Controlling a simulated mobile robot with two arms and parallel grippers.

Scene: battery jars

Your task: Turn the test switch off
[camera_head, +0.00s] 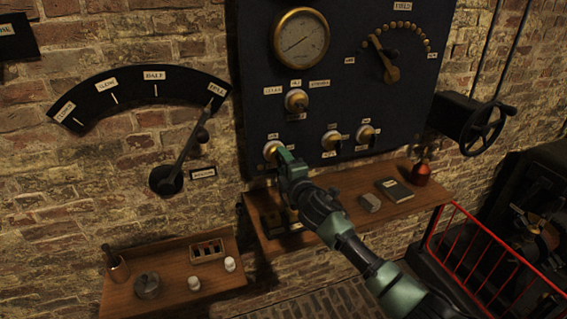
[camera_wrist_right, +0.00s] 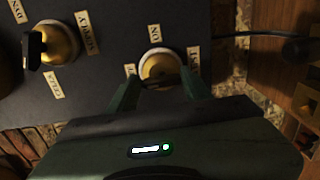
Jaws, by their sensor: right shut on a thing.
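The test switch (camera_head: 271,149) is a round brass switch at the lower left of the dark panel (camera_head: 345,90). In the right wrist view the test switch (camera_wrist_right: 158,62) sits between the fingertips, with a TEST label and an ON label beside it. My right gripper (camera_head: 283,158) reaches up to it from the lower right. In the wrist view this gripper (camera_wrist_right: 158,86) is closed on the switch's lever. The lever is mostly hidden in shadow between the fingers, so its setting is unclear. My left gripper is out of view.
A supply switch (camera_wrist_right: 58,45) is close by on the panel. Two more brass switches (camera_head: 331,140) (camera_head: 365,133) stand to the right in the head view. A wooden shelf (camera_head: 340,190) with a dark book (camera_head: 394,190) juts out below. A red railing (camera_head: 480,235) is at right.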

